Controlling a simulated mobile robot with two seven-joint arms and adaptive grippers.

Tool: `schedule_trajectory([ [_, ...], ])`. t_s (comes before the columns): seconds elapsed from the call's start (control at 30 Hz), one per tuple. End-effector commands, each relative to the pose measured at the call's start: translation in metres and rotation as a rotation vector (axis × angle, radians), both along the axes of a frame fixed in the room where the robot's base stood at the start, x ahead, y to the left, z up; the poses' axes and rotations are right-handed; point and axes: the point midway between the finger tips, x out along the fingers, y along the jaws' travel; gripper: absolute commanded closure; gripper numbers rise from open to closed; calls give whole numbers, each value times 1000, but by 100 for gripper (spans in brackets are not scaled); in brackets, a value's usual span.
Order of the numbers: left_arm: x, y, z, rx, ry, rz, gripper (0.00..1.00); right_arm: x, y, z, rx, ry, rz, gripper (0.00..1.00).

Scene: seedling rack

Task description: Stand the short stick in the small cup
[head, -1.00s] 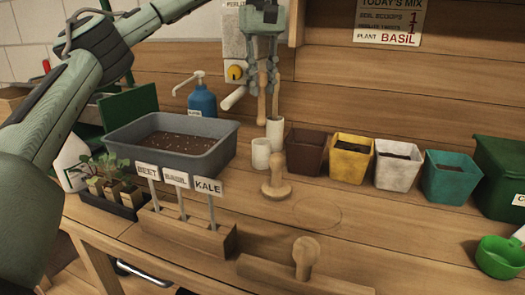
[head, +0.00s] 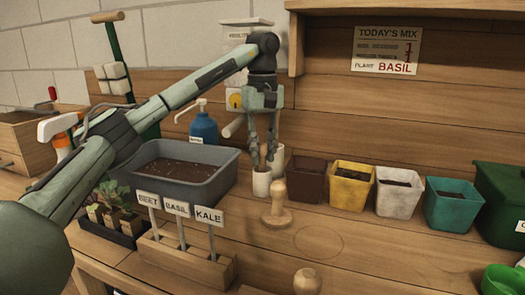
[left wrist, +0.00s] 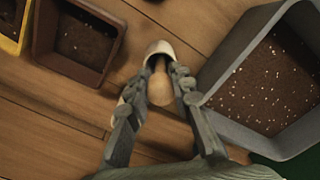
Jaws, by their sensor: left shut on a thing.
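My left gripper (head: 263,158) is shut on the short wooden stick (left wrist: 160,88), right above the small white cup (head: 261,184). In the head view, the fingers hide most of the stick. In the left wrist view, the stick's round top shows between the fingers, and a pale cup rim (left wrist: 158,49) shows just beyond it. I cannot tell whether the stick's lower end is inside the cup. My right gripper is out of view.
A wooden tamper (head: 278,206) stands just in front of the cups. A grey soil tray (head: 226,180) is close to the left, and a brown pot (head: 306,181) is close to the right. A label block (head: 185,255) stands in front.

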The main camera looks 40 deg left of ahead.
Motion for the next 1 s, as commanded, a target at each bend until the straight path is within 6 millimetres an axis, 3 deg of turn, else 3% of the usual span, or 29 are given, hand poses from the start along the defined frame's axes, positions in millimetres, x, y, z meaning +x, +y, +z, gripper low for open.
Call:
schedule_trajectory([
  [0.17,0,0,-4,1,1,0,100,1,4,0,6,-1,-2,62],
  [0.2,0,0,-3,0,0,0,73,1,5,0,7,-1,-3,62],
  [0.33,0,0,-3,1,1,0,58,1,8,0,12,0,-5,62],
  [0.73,0,0,4,-1,-1,-1,58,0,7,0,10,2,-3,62],
  [1.0,1,0,49,1,-5,0,58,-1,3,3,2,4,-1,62],
])
